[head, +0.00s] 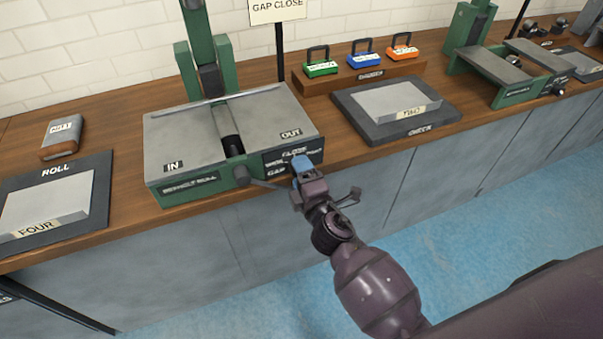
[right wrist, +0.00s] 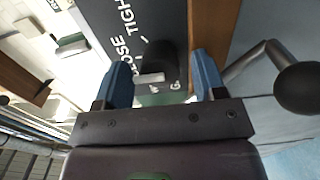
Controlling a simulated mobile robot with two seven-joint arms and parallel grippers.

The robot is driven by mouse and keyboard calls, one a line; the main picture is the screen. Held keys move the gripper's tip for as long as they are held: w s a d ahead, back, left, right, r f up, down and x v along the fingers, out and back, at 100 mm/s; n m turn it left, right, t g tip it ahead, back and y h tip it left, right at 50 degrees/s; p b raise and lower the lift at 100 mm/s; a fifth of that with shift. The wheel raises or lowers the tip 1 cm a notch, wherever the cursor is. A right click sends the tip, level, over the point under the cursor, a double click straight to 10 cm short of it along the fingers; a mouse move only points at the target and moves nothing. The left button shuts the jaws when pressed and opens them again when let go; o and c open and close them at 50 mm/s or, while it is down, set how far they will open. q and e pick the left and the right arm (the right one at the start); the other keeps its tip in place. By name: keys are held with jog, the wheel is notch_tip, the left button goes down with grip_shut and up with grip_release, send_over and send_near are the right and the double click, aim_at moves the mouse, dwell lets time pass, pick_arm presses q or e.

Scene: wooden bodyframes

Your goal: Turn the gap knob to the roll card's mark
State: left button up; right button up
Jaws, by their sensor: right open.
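The gap knob (right wrist: 152,66) is a dark knob with a pale pointer, on a black panel lettered CLOSE and TIGHT in the right wrist view. My right gripper (right wrist: 163,75) is open, with a blue fingertip on either side of the knob; I cannot tell whether either touches it. In the head view the right gripper (head: 301,163) is at the front panel (head: 280,160) of the green and grey roll machine (head: 228,135) and hides the knob. The roll card (head: 278,10), reading GAP CLOSE, stands on a post behind the machine. My left gripper is not in view.
A crank with a dark ball (right wrist: 300,88) sticks out close beside the right gripper. A black tray marked CHECK (head: 405,134) lies right of the machine, and a ROLL tray (head: 98,175) lies left. Colored padlock-like blocks (head: 362,60) stand behind. Blue floor is open in front.

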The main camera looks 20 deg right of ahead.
jog(key=s, duration=1)
jog(key=shift+s+d+b, duration=0.2)
jog(key=shift+s+b, duration=0.2)
